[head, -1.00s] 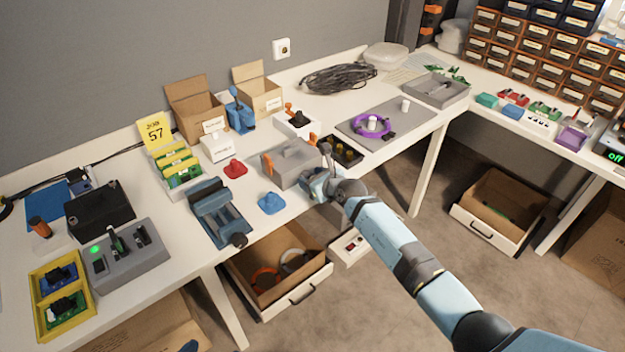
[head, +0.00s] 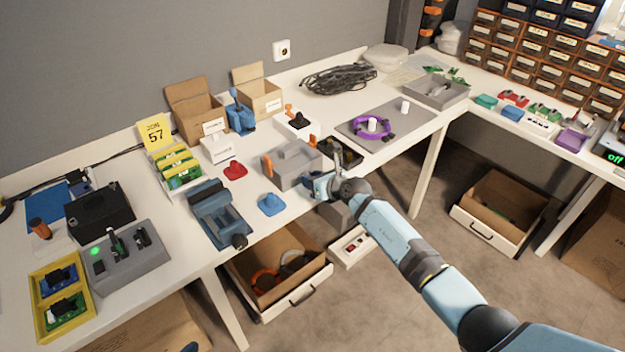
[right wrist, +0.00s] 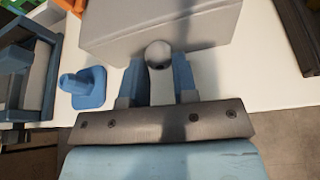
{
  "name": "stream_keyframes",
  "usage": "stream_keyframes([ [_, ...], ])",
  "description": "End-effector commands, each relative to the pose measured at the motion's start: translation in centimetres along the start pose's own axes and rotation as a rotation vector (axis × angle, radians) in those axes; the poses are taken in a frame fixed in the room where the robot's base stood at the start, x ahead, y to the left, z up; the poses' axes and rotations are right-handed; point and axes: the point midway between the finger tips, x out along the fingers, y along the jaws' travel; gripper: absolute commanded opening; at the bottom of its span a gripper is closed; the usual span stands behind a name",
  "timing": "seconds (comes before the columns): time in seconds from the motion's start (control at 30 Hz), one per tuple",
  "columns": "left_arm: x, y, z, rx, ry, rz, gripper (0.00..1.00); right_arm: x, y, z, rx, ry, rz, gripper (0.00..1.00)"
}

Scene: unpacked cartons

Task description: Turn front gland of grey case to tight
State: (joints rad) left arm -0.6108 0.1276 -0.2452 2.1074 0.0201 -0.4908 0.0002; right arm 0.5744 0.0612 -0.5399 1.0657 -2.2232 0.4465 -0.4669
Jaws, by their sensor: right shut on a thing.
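The grey case (head: 290,168) sits near the front edge of the table, with an orange gland (head: 267,165) on its left side and an orange piece (head: 312,141) at its back right. My right gripper (head: 311,182) is at the case's front face. In the right wrist view, its two blue fingers (right wrist: 159,75) are shut on the front gland (right wrist: 158,53), a round grey knob against the front of the case (right wrist: 155,28). The fingers cover the gland's sides, and I cannot see how tight it is. My left gripper is not in view.
A blue knob-topped piece (head: 271,204) stands just left of the gripper, beside a blue-grey vise-like fixture (head: 218,212). A dark tray (head: 342,150) lies right of the case. An open drawer (head: 280,278) is below the table edge.

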Motion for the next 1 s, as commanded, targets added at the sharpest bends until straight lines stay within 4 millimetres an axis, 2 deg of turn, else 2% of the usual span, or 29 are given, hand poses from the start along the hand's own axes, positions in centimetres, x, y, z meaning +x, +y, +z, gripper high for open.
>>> stream_keyframes([
  [0.5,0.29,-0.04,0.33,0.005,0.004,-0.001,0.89,0.02,-0.34,-0.09,0.301,0.000,0.124,0.03],
  [1.0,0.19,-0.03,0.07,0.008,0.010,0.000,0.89,0.00,-0.35,-0.09,0.360,0.000,0.148,0.03],
])
